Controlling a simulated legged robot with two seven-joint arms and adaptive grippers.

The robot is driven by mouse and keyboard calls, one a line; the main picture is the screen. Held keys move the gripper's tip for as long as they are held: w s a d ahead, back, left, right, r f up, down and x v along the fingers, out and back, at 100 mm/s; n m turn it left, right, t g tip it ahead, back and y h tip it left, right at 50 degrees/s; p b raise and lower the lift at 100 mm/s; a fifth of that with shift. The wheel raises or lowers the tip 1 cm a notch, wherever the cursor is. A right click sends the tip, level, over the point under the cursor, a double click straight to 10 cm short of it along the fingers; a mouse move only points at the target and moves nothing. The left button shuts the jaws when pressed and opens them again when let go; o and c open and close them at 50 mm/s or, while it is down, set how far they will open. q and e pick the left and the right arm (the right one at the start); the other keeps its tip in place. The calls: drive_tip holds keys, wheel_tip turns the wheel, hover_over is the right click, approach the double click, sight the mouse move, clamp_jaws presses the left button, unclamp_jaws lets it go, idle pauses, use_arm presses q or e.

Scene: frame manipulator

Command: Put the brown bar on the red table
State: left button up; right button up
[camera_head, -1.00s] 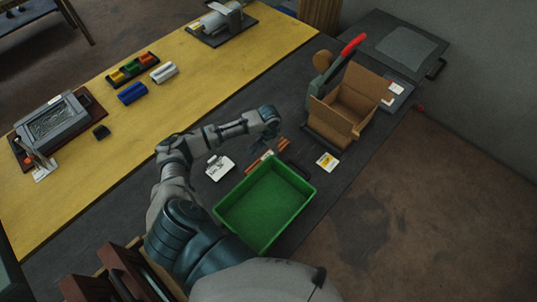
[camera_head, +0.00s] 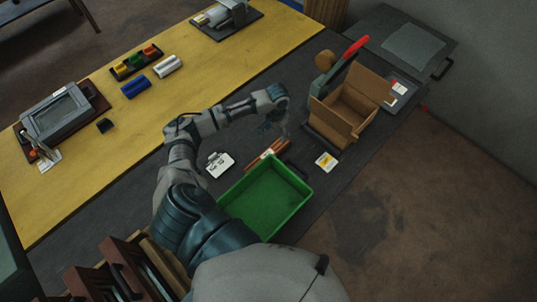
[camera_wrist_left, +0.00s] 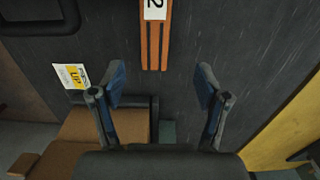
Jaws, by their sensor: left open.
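A brown bar (camera_head: 266,153), seen as orange-brown parallel strips, lies on the dark part of the table behind the green bin. In the left wrist view the bar (camera_wrist_left: 154,45) shows with a white label marked 2, just ahead of the fingertips. My left gripper (camera_head: 279,127) hangs above the table, a little behind and to the right of the bar. In the left wrist view its two fingers (camera_wrist_left: 160,84) are spread apart with nothing between them. I cannot make out a red table in either view. My right gripper is not in view.
An empty green bin (camera_head: 263,202) stands in front of the bar. An open cardboard box (camera_head: 349,107) stands to the right of my gripper. A white card (camera_head: 219,164) and a yellow-white card (camera_head: 326,162) lie nearby. The yellow table strip (camera_head: 90,130) holds several items.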

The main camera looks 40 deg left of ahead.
sight(277, 146)
use_arm(q)
wheel_tip(277, 146, down, 6)
drive_tip(key=shift+r, duration=0.1)
drive_tip(key=shift+w+d+f, duration=0.1)
drive_tip(key=shift+f, duration=0.2)
drive_tip(key=f, duration=0.4)
drive_tip(key=shift+d+f+p, duration=0.15)
drive_tip(key=shift+d+p, duration=0.15)
drive_tip(key=shift+f, duration=0.25)
drive_tip(key=shift+c, duration=1.4)
clamp_jaws()
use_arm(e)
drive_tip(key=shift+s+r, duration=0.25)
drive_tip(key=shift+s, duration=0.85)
